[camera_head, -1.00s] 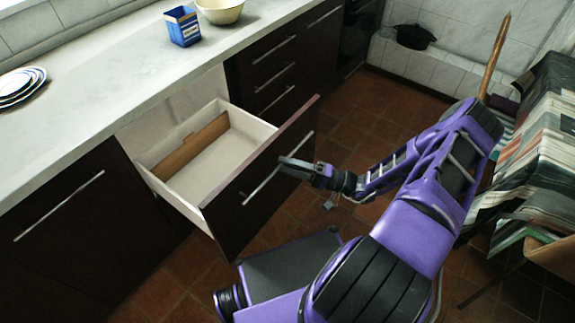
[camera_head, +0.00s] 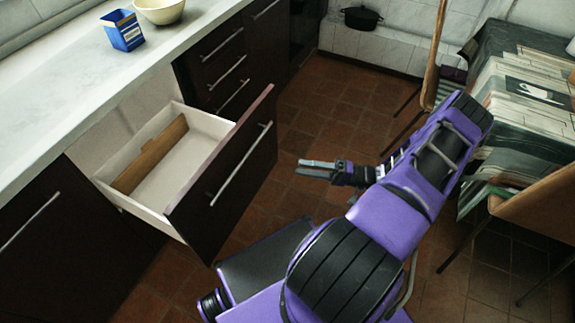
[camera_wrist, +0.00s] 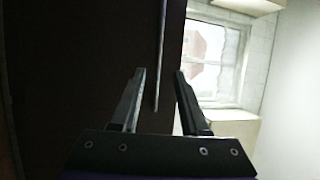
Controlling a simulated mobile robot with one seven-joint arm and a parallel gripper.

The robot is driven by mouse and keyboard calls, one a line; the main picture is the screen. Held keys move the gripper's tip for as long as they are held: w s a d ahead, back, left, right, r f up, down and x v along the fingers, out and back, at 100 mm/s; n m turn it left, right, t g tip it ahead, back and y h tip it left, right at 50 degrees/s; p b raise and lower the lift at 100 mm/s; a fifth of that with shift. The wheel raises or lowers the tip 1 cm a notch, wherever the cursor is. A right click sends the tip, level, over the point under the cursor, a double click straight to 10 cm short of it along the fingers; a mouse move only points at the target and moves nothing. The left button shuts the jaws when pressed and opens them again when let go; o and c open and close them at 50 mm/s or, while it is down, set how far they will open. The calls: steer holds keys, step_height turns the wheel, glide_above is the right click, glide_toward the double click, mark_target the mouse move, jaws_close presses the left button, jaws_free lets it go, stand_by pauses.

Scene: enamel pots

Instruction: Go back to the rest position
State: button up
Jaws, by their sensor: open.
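My gripper (camera_head: 318,168) is open and empty in the head view. It is in the air over the floor, to the right of the open drawer (camera_head: 222,185) and apart from its handle (camera_head: 240,163). My purple arm is bent, with the forearm pointing left. In the wrist view my gripper (camera_wrist: 158,100) shows two spread fingers with nothing between them. The dark drawer front (camera_wrist: 85,70) and its upright-looking handle (camera_wrist: 161,50) lie beyond the fingers.
The drawer is pulled out and holds a brown divider (camera_head: 150,155). The counter (camera_head: 70,105) bears a blue box (camera_head: 122,32) and a cream bowl (camera_head: 160,10). A cloth-covered table (camera_head: 525,100) and a wooden chair (camera_head: 545,215) stand right. Tiled floor (camera_head: 335,100) is free between.

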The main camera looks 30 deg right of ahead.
steer(key=shift+v, duration=0.75)
